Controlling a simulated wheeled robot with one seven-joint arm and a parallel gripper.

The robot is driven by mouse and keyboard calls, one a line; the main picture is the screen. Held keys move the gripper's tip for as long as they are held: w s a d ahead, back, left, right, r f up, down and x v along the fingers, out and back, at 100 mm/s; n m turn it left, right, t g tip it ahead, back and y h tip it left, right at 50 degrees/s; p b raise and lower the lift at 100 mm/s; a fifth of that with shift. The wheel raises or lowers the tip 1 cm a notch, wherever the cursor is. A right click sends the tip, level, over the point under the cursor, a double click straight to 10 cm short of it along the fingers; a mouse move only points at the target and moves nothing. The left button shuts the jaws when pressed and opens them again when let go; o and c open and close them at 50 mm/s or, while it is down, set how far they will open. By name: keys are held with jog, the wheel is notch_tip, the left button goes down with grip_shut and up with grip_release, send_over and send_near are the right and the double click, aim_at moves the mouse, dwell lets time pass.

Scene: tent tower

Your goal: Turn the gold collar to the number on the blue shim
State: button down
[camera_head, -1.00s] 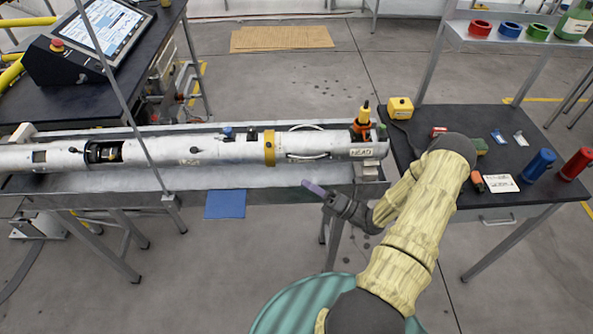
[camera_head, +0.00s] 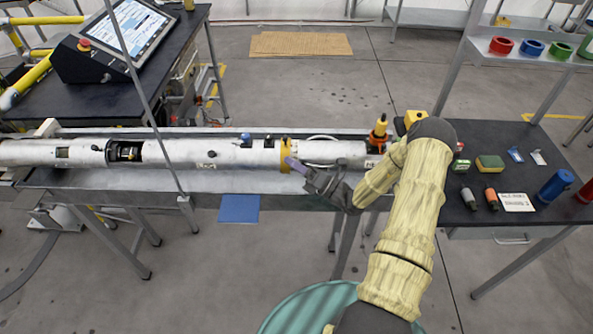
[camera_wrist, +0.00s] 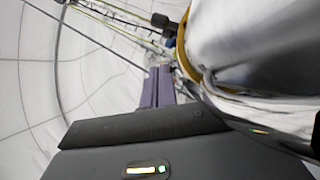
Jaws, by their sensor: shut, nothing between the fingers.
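The gold collar (camera_head: 286,154) is a band around the long silver tube (camera_head: 225,152) on the bench. Its edge also shows in the wrist view (camera_wrist: 184,48), with a dark knob beside it. My gripper (camera_head: 291,163) is shut and empty. Its purple fingers are at the collar's right, near side in the head view, and left of the collar in the wrist view (camera_wrist: 157,86). I cannot tell whether they touch it. A small flat blue piece (camera_head: 515,155) on the right table may be the blue shim; no number is readable on it. Any collar markings are unreadable.
The right table also holds a white piece (camera_head: 538,157), a sponge (camera_head: 489,163), a written card (camera_head: 515,202) and a blue cylinder (camera_head: 555,186). An orange-topped fitting (camera_head: 379,133) rises at the tube's right end. A thin pole (camera_head: 147,90) stands before the tube.

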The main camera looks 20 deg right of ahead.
jog(key=shift+w+d+r+m+h+p, duration=0.2)
jog(key=shift+w+r+m+h+p, duration=0.45)
jog(key=shift+r+m+p, duration=0.45)
jog(key=shift+s+p, duration=0.55)
jog(key=shift+p, duration=0.15)
jog(key=s+d+b, duration=0.2)
jog(key=s+d, duration=0.4)
jog(key=s, duration=0.5)
jog(key=shift+r, duration=0.35)
